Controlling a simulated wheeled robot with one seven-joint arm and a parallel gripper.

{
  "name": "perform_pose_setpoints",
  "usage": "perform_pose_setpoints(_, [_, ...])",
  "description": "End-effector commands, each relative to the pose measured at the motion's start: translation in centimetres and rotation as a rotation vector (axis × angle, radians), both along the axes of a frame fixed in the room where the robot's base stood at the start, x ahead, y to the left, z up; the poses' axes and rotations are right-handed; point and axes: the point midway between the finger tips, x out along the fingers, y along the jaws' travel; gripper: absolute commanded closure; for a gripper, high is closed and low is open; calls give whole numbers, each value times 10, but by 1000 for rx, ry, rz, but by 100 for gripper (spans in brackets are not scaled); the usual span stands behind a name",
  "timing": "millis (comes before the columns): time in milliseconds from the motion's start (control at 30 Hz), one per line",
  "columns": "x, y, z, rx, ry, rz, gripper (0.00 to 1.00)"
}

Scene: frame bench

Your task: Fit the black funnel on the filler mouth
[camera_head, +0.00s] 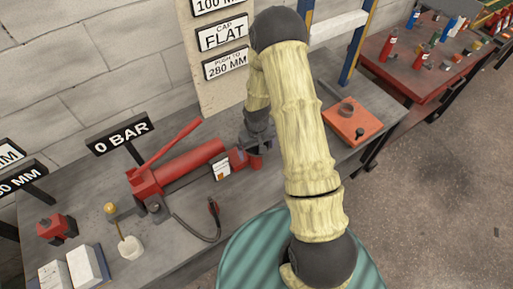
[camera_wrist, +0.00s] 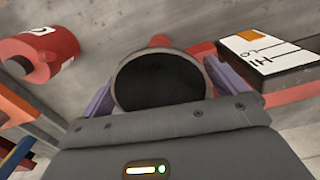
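My gripper (camera_head: 258,136) is over the right end of the red hand pump (camera_head: 190,160) on the bench. In the wrist view, the black funnel (camera_wrist: 160,82) shows as a dark round opening with a grey rim between my purple fingers (camera_wrist: 160,90). The fingers sit against its sides, so the gripper looks shut on it. In the head view the funnel is mostly hidden by my gripper. A small red part (camera_head: 254,161) lies just below the gripper. The filler mouth cannot be made out; my gripper and the funnel block the area below.
A labelled dark box (camera_wrist: 268,52) and a red cylinder (camera_wrist: 45,52) show beside the funnel in the wrist view. An orange tray (camera_head: 340,122) with dark parts is to the right. A white cup (camera_head: 131,247) and white boxes (camera_head: 84,267) stand at the front left. A hose (camera_head: 190,228) crosses the bench.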

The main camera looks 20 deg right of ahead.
Motion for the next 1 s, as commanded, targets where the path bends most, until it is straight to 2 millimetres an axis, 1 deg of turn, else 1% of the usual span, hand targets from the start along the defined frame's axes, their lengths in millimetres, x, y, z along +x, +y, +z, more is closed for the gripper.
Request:
perform_pose_setpoints(267, [0, 0, 1, 0, 0, 0, 0])
perform_pose_setpoints(367, [1, 0, 6, 0, -2, 0, 0])
perform_pose_setpoints(467, [1, 0, 16, 0, -2, 0, 0])
perform_pose_setpoints(567, [1, 0, 30, 0, -4, 0, 0])
perform_pose_setpoints(767, [1, 0, 64, 0, -5, -2, 0])
perform_pose_setpoints(1000, [1, -1, 108, 0, -5, -3, 0])
